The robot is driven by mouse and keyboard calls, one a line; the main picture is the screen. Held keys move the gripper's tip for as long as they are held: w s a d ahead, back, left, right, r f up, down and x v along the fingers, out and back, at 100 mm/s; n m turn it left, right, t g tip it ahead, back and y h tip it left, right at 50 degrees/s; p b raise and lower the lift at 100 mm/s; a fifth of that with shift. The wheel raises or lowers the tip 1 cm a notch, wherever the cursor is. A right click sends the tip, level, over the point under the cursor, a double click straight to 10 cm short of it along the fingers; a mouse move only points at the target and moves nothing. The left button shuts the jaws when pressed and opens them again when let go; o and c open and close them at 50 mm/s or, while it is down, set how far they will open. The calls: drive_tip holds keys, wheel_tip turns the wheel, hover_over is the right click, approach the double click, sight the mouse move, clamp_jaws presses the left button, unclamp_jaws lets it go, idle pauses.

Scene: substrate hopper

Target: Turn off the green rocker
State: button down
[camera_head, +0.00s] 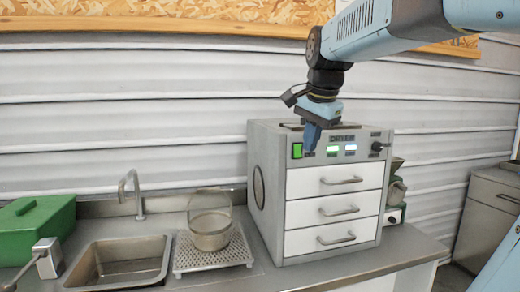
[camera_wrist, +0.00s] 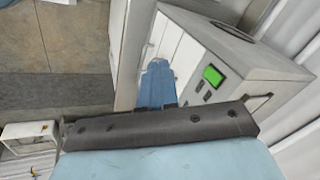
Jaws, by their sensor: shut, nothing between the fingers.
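The green rocker (camera_head: 297,151) sits at the upper left of the front panel of a grey drawer unit (camera_head: 264,150). It looks lit bright green. In the wrist view the green rocker (camera_wrist: 213,76) shows to the right of my fingers. My gripper (camera_head: 311,146) is shut and empty, pointing down in front of the panel, just right of the rocker. In the wrist view my gripper (camera_wrist: 157,75) shows as blue fingers together. I cannot tell whether the fingertips touch the panel. They hide a part of the panel beside the rocker.
Three white drawers with handles (camera_head: 341,181) lie below. A sieve (camera_head: 210,232), a sink (camera_head: 120,262) and a green box (camera_head: 38,220) stand to the left.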

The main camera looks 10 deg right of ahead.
sight(298, 151)
drive_tip(key=w+d+r+m, duration=0.3)
drive_tip(key=w+r+m, duration=0.1)
drive_tip(key=w+m, duration=0.1)
drive_tip(key=shift+w+d+r+m+g, duration=0.2)
drive_tip(key=shift+w+r+m+g, duration=0.15)
drive_tip(key=shift+w, duration=0.35)
drive_tip(key=w+f, duration=0.7)
drive_tip(key=f, duration=0.3)
drive_tip(key=shift+w, duration=0.2)
